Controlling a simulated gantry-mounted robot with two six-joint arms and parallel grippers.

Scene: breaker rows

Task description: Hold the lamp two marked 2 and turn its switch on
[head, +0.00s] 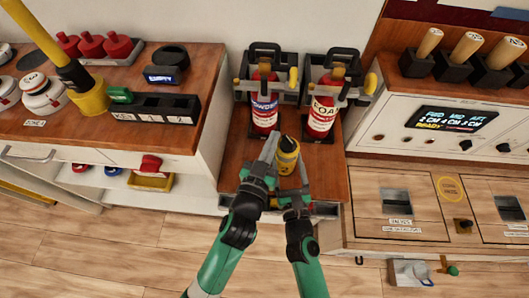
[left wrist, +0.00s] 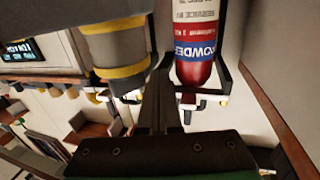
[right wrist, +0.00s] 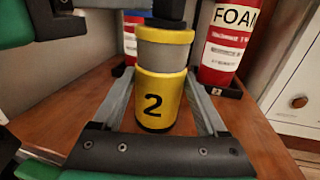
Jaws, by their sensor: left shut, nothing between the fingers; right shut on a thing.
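The yellow and grey lamp marked 2 (head: 287,160) stands out over the wooden shelf in the head view. Its black 2 faces the camera in the right wrist view (right wrist: 158,90), where it looks upright. My right gripper (right wrist: 165,82) is shut on the lamp, one finger on each side of its body. My left gripper (head: 272,142) is shut and empty, close beside the lamp's upper end on the left. In the left wrist view the lamp (left wrist: 115,48) is just left of the shut fingers (left wrist: 159,78). The lamp's switch is not clearly visible.
A red POWDER extinguisher (head: 264,108) and a red FOAM extinguisher (head: 322,116) stand in brackets just behind. A cabinet with red and white items (head: 190,140) is at left. A panel with a display (head: 452,118) and wooden-handled tools is at right.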

